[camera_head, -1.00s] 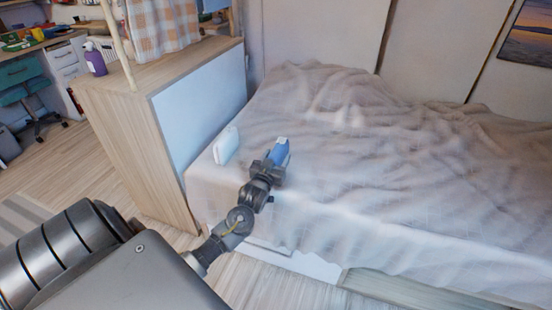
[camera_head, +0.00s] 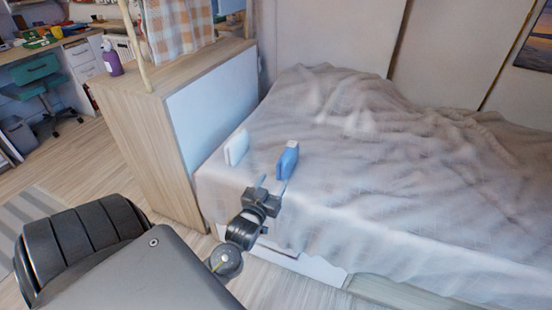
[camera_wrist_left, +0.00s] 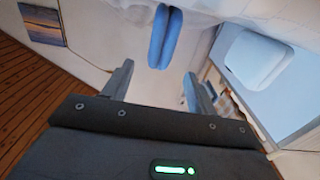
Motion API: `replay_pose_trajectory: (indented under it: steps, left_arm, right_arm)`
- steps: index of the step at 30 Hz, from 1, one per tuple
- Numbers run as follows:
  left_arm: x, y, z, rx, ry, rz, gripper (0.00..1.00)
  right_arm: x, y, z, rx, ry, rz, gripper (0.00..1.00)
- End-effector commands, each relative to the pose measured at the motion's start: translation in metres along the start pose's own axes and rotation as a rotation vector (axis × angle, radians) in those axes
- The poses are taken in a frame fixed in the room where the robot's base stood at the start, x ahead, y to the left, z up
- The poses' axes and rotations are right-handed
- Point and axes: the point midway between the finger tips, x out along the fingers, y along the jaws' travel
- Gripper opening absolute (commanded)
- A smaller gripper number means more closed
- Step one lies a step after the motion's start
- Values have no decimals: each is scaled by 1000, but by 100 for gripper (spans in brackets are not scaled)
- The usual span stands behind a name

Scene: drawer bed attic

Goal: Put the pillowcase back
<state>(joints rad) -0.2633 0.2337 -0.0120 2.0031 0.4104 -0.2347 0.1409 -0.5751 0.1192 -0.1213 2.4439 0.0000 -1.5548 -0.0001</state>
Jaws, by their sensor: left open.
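A blue folded item (camera_head: 288,162), which looks like the pillowcase, stands upright on the bed near its front left corner. It also shows in the left wrist view (camera_wrist_left: 163,38), ahead of the fingers. A white, rounded, pillow-like item (camera_head: 237,147) stands to its left, apart from it, and is at the upper right of the left wrist view (camera_wrist_left: 258,58). My left gripper (camera_head: 272,184) is open and empty, just in front of the blue item and apart from it. In the left wrist view its fingers (camera_wrist_left: 158,90) are spread with nothing between them. My right gripper is out of view.
The bed (camera_head: 400,215) has a rumpled pale cover. A white drawer front (camera_head: 318,268) shows low at its front. A wooden cabinet (camera_head: 145,135) borders the bed's left end, with a purple bottle (camera_head: 112,60) on top.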

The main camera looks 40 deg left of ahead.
Motion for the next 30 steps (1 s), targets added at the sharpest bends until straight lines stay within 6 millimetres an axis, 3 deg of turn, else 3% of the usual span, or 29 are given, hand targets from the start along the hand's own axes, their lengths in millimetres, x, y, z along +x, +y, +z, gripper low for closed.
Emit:
replay_pose_trajectory:
  steps: [5,8,11,15,21,25,30]
  left_arm:
    - [-4,3,4,0,-25,7,58]
    - [-20,17,23,7,-142,43,58]
    - [-56,40,55,33,-357,111,58]
    - [-133,71,95,117,-705,232,58]
    - [-236,84,116,267,-1075,365,58]
    - [-272,82,116,327,-1194,403,58]
    - [-282,81,116,348,-1231,414,58]
  right_arm:
    - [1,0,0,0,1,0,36]
    - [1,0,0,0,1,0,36]
    - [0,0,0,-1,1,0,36]
    - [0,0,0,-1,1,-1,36]
    - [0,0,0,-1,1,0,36]
    - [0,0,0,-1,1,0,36]
    - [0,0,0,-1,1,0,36]
